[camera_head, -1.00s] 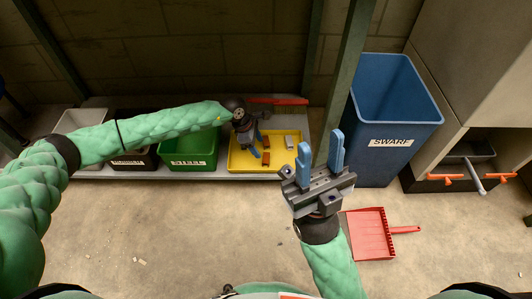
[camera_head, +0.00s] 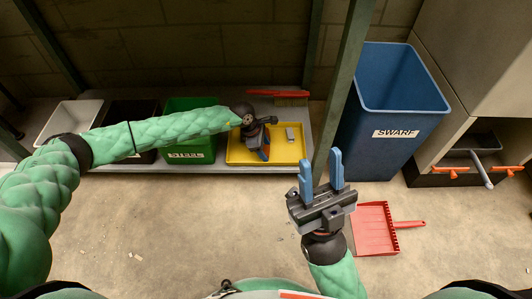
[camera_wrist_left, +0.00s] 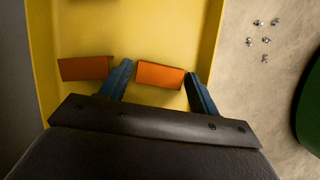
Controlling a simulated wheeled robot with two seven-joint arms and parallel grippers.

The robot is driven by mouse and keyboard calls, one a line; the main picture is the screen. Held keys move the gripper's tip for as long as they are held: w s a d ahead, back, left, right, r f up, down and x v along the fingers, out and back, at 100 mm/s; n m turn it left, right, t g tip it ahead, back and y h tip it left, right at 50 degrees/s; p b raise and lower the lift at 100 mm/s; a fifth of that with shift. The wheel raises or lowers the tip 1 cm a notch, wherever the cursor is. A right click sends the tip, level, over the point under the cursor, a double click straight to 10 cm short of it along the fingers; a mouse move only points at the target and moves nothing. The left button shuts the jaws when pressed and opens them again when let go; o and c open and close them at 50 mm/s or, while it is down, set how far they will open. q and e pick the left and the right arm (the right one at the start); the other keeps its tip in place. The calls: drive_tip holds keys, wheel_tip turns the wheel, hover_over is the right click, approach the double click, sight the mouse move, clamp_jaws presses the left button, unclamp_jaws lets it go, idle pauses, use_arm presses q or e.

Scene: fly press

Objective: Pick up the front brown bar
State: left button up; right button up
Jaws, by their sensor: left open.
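The yellow tray (camera_head: 236,156) sits on the low shelf, with my left gripper (camera_head: 262,150) reaching down into it. In the left wrist view the open left gripper (camera_wrist_left: 160,80) has its blue fingers on either side of the front brown bar (camera_wrist_left: 160,75), the one nearer the tray's floor-side edge. A gap shows beside the right finger. The other brown bar (camera_wrist_left: 84,68) lies outside the left finger. In the head view the gripper mostly hides the brown bars. My right gripper (camera_head: 321,163) is open and empty, fingers up, above the floor.
A grey bar (camera_head: 290,134) lies in the tray's right part. The green bin (camera_head: 191,150) stands left of the tray. A green post (camera_head: 340,90) and the blue SWARF bin (camera_head: 395,100) stand right. A red dustpan (camera_head: 374,230) lies on the floor.

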use_arm(q)
drive_tip(key=c, duration=0.8)
